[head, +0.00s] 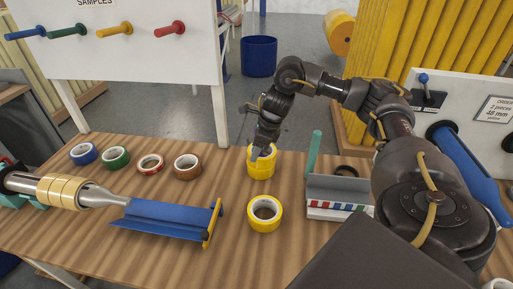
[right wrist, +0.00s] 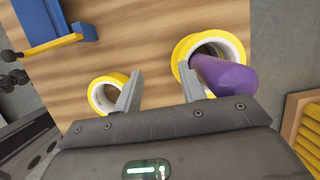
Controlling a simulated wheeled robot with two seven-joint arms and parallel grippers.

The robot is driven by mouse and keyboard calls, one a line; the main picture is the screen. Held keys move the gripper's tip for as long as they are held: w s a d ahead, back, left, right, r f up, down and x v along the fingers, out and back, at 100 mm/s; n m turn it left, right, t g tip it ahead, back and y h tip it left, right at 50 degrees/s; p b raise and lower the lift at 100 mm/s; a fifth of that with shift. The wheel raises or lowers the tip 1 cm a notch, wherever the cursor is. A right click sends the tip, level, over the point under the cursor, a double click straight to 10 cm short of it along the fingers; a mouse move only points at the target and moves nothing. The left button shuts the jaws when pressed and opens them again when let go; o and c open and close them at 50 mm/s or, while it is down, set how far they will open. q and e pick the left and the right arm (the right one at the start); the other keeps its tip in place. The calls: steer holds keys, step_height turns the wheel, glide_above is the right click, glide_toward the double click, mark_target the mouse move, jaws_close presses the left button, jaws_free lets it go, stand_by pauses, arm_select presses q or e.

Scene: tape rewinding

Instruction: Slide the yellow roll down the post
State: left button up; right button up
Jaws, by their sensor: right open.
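The post is hidden in the head view. My left gripper is not in view.
A second yellow roll (head: 265,225) lies nearer on the bench. Blue (head: 84,154), green (head: 115,158), red-edged (head: 150,165) and brown (head: 187,167) rolls lie to the left. A blue trough (head: 160,220) stands at left, a grey dispenser (head: 340,190) at right.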

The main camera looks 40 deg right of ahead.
steer(key=p+v, duration=0.3)
steer(key=v, duration=0.7)
steer(key=shift+r+p, duration=0.3)
steer(key=shift+r, duration=0.05)
steer(key=shift+s+d, duration=0.1)
steer(key=shift+d, duration=0.05)
stand_by(0.6)
